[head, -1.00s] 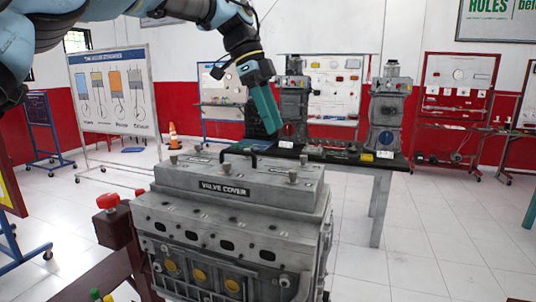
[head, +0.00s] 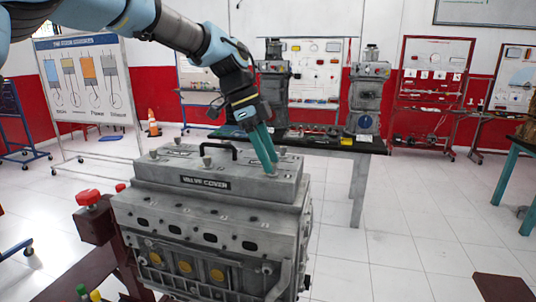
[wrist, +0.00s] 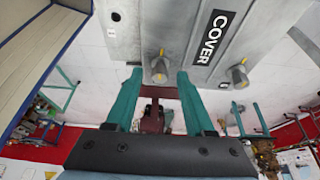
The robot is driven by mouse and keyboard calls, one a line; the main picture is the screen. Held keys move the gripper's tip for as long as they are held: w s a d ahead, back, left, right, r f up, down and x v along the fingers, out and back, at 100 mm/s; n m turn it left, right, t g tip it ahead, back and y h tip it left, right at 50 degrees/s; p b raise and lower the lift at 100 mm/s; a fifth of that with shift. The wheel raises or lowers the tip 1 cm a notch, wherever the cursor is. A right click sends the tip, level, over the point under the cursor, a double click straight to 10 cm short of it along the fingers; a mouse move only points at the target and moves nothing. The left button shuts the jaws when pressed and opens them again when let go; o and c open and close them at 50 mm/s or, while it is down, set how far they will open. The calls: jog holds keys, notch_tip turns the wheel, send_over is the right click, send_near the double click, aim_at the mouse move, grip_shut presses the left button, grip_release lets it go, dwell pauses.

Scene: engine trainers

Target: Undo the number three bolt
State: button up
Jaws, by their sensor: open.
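The grey engine (head: 205,225) carries a valve cover (head: 240,186) marked "VALVE COVER", with several bolts on top. My gripper (head: 268,168) is open, its two teal fingers pointing down at the cover's right end. In the wrist view, a bolt (wrist: 159,69) with a yellowish tip appears between the fingertips of my gripper (wrist: 159,74). I cannot tell if the fingers are down around it or just above. Another bolt (wrist: 237,75) stands to the right, outside the fingers. In the head view, bolts show at the left (head: 153,152) and mid-cover (head: 205,160). No bolt number is readable.
A black handle (head: 221,147) rises from the cover. Behind the engine, a dark table (head: 345,150) holds other engine units. A red knob (head: 88,199) is on the stand at left.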

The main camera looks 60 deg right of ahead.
grip_shut()
dwell(0.3)
